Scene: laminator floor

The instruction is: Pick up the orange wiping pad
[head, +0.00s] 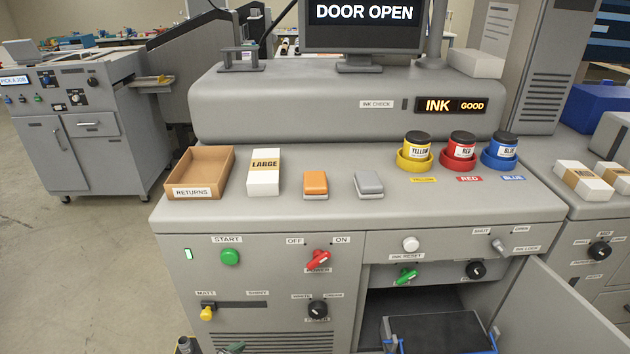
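The orange wiping pad (315,184) lies on the grey machine's worktop, near its front edge and left of the middle. It has an orange top and a pale grey lower edge. A grey pad (368,184) of like shape lies to its right, with a gap between them. Neither of my grippers can be made out in the head view, and nothing touches the orange pad. Small dark parts are cut off at the bottom edge, left of the middle; I cannot tell what they are.
A white box marked LARGE (264,173) and the RETURNS tray (223,176) stand left of the pads. Yellow (417,149), red (461,150) and blue (501,149) ink pots stand right. A cabinet door (565,310) hangs open lower right. The worktop before the pads is clear.

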